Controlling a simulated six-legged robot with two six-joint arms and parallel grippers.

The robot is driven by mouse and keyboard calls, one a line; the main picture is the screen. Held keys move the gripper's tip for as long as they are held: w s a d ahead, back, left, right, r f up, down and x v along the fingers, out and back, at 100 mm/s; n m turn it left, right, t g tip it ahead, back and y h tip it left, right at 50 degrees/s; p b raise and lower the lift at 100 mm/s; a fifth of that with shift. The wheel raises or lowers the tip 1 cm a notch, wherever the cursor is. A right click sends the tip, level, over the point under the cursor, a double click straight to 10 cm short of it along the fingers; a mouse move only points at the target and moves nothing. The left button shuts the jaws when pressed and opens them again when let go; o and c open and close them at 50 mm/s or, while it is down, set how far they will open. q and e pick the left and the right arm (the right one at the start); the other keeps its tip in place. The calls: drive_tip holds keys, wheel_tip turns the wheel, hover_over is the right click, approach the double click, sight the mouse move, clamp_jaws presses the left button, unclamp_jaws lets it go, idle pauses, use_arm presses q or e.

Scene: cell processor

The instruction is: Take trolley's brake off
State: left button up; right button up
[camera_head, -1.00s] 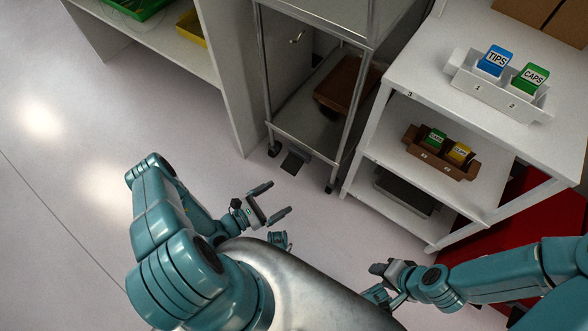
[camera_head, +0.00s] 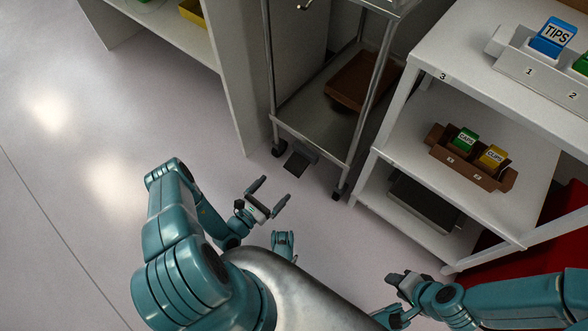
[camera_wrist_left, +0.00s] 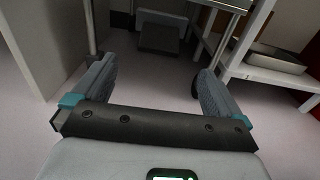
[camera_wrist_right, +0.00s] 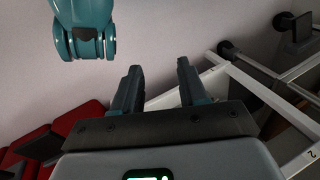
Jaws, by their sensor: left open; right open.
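The trolley (camera_head: 309,132) is a metal frame on small dark castors, standing between a white cabinet side and a white shelf unit. Its brake pedal (camera_head: 299,160), a dark flat plate, sticks out low at the near end; it also shows in the left wrist view (camera_wrist_left: 158,38), ahead of the fingers, and in the right wrist view (camera_wrist_right: 297,30). My left gripper (camera_head: 274,190) is open and empty, short of the pedal and not touching it. My right gripper (camera_head: 393,280) is open and empty, in front of the white shelf unit, away from the pedal.
The white shelf unit (camera_head: 465,78) at the right holds a brown rack (camera_head: 470,174) with small boxes. A brown box (camera_head: 352,81) lies on the trolley's lower shelf. The white cabinet side (camera_head: 232,75) is close left of the trolley. The floor (camera_head: 90,190) at left is clear.

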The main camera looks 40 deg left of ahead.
use_arm(q)
drive_tip(key=w+b, duration=0.1)
drive_tip(key=w, duration=0.2)
drive_tip(key=w+b, duration=0.1)
drive_tip(key=w, duration=0.3)
drive_tip(key=w+b, duration=0.1)
drive_tip(key=w, duration=0.2)
drive_tip(key=shift+w+d+f, duration=0.1)
drive_tip(key=shift+w+d, duration=0.1)
drive_tip(key=shift+d, duration=0.2)
drive_tip(key=shift+w, duration=0.4)
use_arm(e)
drive_tip(key=shift+t, duration=0.6)
drive_tip(key=f, duration=0.1)
drive_tip(key=w+f, duration=0.2)
drive_tip(key=shift+w+d+f, duration=0.25)
drive_tip(key=shift+f, duration=0.1)
use_arm(q)
drive_tip(key=shift+c, duration=0.3)
